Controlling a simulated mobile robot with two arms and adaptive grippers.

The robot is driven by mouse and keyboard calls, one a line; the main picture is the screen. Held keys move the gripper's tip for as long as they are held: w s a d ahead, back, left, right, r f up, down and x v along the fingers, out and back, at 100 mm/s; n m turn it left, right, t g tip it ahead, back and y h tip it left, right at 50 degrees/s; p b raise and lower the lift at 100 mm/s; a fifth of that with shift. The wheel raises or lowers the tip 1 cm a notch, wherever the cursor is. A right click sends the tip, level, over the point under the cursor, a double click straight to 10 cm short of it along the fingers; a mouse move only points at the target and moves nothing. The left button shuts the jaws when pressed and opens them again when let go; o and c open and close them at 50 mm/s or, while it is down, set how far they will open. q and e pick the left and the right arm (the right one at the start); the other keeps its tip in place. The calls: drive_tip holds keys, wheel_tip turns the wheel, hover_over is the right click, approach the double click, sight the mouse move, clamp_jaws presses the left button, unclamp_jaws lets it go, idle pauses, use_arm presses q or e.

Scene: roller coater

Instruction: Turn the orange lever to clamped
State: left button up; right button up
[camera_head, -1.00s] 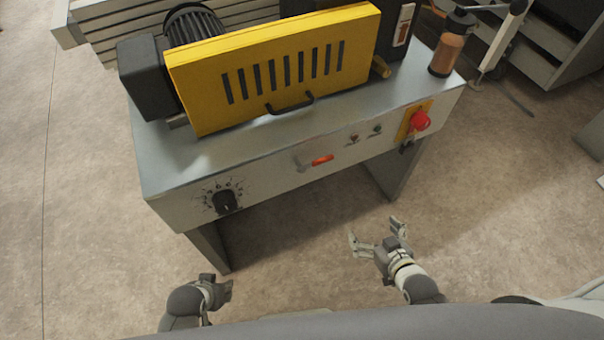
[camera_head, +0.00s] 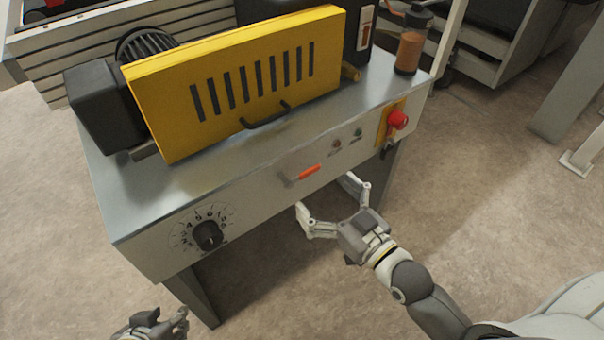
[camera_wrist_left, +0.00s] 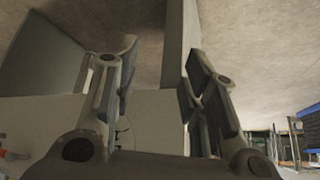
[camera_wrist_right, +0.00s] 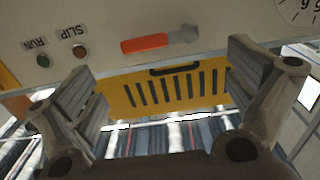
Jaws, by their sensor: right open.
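The orange lever (camera_head: 310,172) is on the machine's front panel, its grip pointing right from a grey pivot, roughly along the panel. In the right wrist view the lever (camera_wrist_right: 145,44) shows in front of the jaws, towards the top, with the picture upside down. My right gripper (camera_head: 327,197) is open and empty, just below and in front of the lever; its fingers straddle the lever's position without visibly touching it. My left gripper (camera_head: 178,321) is low at the bottom left, away from the lever. In the left wrist view its fingers (camera_wrist_left: 160,62) are apart and empty.
A black numbered dial (camera_head: 207,236) sits left on the panel. Two small indicators and a red knob (camera_head: 398,119) on a yellow plate sit right of the lever. The yellow guard (camera_head: 240,80) with a black handle stands above. Floor in front is clear.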

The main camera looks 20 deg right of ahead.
sight(304, 175)
drive_tip(key=b+x, duration=0.1)
drive_tip(key=x, duration=0.5)
drive_tip(key=shift+w, duration=0.15)
use_arm(q)
drive_tip(key=w+d+r+t, duration=0.2)
drive_tip(key=w+r+t, duration=0.1)
drive_tip(key=w, duration=0.2)
drive_tip(key=shift+w+h, duration=0.2)
drive_tip(key=shift+h, duration=0.2)
use_arm(e)
drive_tip(key=shift+x, duration=0.75)
use_arm(q)
drive_tip(key=shift+r, duration=0.1)
use_arm(e)
drive_tip(key=shift+f, duration=0.1)
